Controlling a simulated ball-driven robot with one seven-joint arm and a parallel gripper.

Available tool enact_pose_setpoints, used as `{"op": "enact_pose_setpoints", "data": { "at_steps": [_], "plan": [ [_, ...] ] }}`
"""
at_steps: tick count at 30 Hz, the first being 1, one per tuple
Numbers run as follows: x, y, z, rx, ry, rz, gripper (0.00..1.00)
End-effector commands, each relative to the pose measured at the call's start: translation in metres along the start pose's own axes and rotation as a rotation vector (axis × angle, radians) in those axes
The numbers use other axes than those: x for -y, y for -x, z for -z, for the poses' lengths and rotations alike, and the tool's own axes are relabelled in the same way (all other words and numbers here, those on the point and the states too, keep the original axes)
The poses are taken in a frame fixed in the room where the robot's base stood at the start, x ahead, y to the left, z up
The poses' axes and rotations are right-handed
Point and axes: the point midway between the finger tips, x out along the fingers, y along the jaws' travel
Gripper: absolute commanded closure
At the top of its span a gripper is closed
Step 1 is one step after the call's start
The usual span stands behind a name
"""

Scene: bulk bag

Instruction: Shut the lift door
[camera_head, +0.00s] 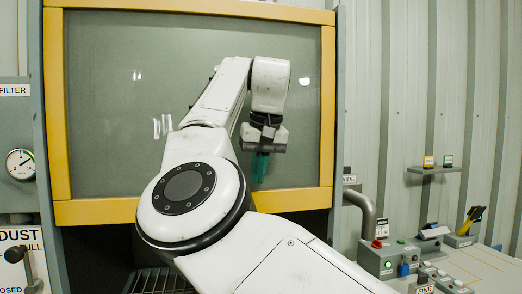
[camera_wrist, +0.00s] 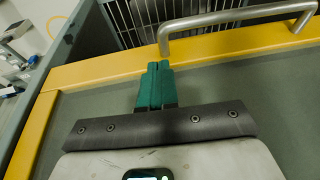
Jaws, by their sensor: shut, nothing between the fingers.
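The lift door is a grey-green panel with a yellow frame (camera_head: 328,110), and it fills the upper middle of the head view. Below its lower rail a dark opening shows. In the wrist view the yellow rail (camera_wrist: 100,68) crosses the picture, with a metal bar handle (camera_wrist: 235,17) on it. My gripper (camera_head: 260,180) is in front of the door's lower right part, pointing down. In the wrist view its green fingers (camera_wrist: 159,66) are together and empty, tips over the rail close to the handle's left end. Contact cannot be told. My arm hides part of the lower rail.
A wire grate (camera_head: 160,281) shows in the opening below the door. At right stand a grey control box (camera_head: 390,258), a bent pipe (camera_head: 362,207) and a small shelf (camera_head: 434,170). A pressure gauge (camera_head: 20,164) is at left.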

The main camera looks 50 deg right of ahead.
Motion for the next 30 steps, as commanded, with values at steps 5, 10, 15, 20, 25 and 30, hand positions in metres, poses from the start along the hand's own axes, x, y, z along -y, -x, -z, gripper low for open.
{"op": "enact_pose_setpoints", "data": {
  "at_steps": [5, 10, 15, 20, 25, 30],
  "plan": [
    [0.004, -0.024, -0.007, 0.0, -0.001, 0.0, 1.0],
    [0.005, -0.036, -0.011, -0.001, 0.0, -0.001, 1.0],
    [0.005, -0.039, -0.011, -0.001, -0.001, -0.001, 1.0],
    [0.005, -0.038, -0.011, -0.001, -0.001, -0.001, 1.0],
    [0.005, -0.042, -0.011, 0.0, -0.001, -0.002, 1.0],
    [0.007, -0.064, -0.012, 0.003, 0.0, -0.005, 1.0]
  ]
}}
